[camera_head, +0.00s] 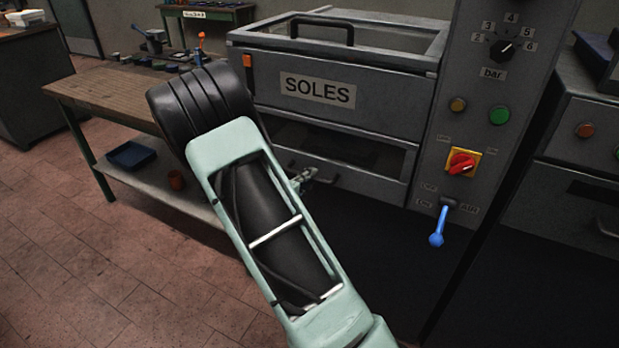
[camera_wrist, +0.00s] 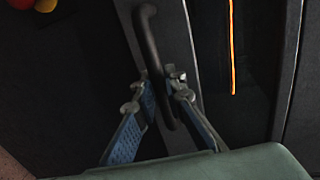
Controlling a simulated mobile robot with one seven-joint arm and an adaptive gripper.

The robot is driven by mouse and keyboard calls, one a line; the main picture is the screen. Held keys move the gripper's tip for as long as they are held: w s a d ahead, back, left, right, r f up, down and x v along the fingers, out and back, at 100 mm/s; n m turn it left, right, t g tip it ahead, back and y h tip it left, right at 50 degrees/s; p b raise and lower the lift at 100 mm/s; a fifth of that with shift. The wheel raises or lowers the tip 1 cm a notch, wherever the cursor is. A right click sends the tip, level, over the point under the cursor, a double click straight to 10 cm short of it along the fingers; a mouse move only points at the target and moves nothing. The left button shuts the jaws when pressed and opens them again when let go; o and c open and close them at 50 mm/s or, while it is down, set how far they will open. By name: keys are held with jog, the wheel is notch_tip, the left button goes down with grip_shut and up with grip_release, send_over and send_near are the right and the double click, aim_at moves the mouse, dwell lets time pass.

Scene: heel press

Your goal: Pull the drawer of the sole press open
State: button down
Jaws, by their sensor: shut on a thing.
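The sole press (camera_head: 400,108) is a grey machine labelled SOLES. Its drawer (camera_head: 365,185) is low on the front, below a dark opening, with a dark bar handle (camera_head: 328,181) partly hidden by my arm. My gripper (camera_head: 303,176) is at this handle, mostly hidden behind my arm in the head view. In the wrist view the two blue-padded fingers of my gripper (camera_wrist: 160,86) are on either side of the black handle (camera_wrist: 150,45), shut on it. How far the drawer stands out from the press is hard to tell.
An orange glowing strip (camera_wrist: 232,45) shows beside the drawer front in the wrist view. A blue lever (camera_head: 438,228) and red knob (camera_head: 461,162) are on the right panel. A wooden workbench (camera_head: 105,95) stands at left. The floor (camera_head: 110,265) at front left is clear.

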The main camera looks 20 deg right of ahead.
jog(key=f+p+v, duration=0.2)
jog(key=p+v, duration=0.2)
jog(key=v, duration=0.7)
jog(key=a+f+p+v, duration=0.1)
jog(key=f+p+v, duration=0.2)
jog(key=v, duration=0.8)
jog(key=shift+s+a+p, duration=0.2)
jog(key=shift+s+p, duration=0.15)
jog(key=shift+s, duration=0.1)
jog(key=shift+r, duration=0.15)
jog(key=c, duration=2)
grip_release()
jog(key=v, duration=1.2)
